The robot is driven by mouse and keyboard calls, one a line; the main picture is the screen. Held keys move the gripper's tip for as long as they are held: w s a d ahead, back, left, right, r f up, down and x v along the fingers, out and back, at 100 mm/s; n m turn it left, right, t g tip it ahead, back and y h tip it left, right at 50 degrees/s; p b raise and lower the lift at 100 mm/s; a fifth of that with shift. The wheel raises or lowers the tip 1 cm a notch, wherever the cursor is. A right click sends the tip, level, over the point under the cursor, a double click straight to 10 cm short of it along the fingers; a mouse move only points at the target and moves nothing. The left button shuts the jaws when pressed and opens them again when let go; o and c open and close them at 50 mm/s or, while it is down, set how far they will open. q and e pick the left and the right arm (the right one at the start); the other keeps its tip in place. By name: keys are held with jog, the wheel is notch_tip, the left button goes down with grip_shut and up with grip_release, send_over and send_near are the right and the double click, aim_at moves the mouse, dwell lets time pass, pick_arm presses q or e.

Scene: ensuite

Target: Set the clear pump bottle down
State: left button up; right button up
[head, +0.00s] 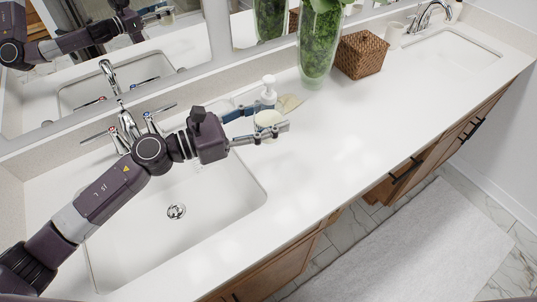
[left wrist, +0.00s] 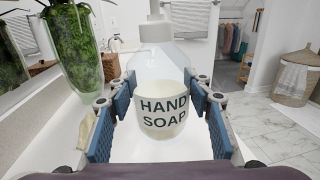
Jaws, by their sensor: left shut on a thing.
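The clear pump bottle (head: 268,98) has a white pump top and a pale lower part, and stands upright over the counter just right of the near sink. In the left wrist view the bottle (left wrist: 163,108) reads "HAND SOAP" and sits between the two blue-padded fingers. My left gripper (head: 262,122) is shut on it, one finger on each side. Whether its base touches the white counter (head: 345,150) is hard to tell. My right gripper is not in view.
A tan cloth-like item (head: 289,104) lies close behind the bottle. A tall glass vase with greenery (head: 318,45) and a wicker basket (head: 361,55) stand farther along. The near sink (head: 215,205) is left of the bottle. The counter to the right is clear.

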pick_arm(q)
jog(key=shift+w+a+f, duration=0.1)
jog(key=shift+w+f, duration=0.05)
jog(key=shift+f, duration=6.2)
jog(key=shift+f, duration=0.15)
jog(key=o, duration=1.6)
jog(key=shift+o, duration=0.2)
